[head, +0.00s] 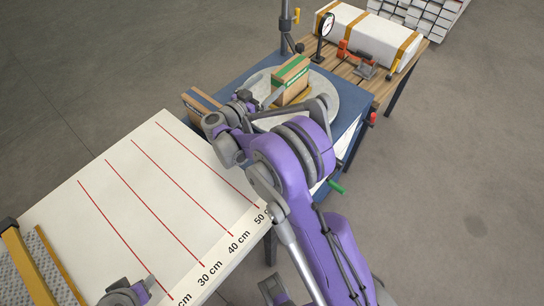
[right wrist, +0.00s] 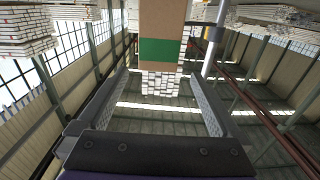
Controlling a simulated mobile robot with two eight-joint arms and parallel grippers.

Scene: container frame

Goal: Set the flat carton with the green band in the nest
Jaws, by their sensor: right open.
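The carton with the green band (head: 292,80) stands upright on a round grey turntable (head: 328,104). In the right wrist view the carton (right wrist: 160,22) shows ahead at the top, its green band facing me, between the lines of the two fingers. My right gripper (head: 270,98) is open and empty, close to the carton's left side; I cannot tell whether it touches. My left gripper (head: 128,294) shows only in part at the bottom of the head view; its fingers cannot be made out. I cannot clearly identify the nest; a yellow-edged grey textured piece (head: 22,262) lies at the lower left.
A carton with a blue band (head: 198,104) stands left of the turntable, partly behind my right arm. The white table (head: 150,200) with red distance lines is mostly clear. A wooden bench (head: 385,82) behind holds a long white strapped package (head: 368,35), a dial gauge (head: 325,28) and a clamp.

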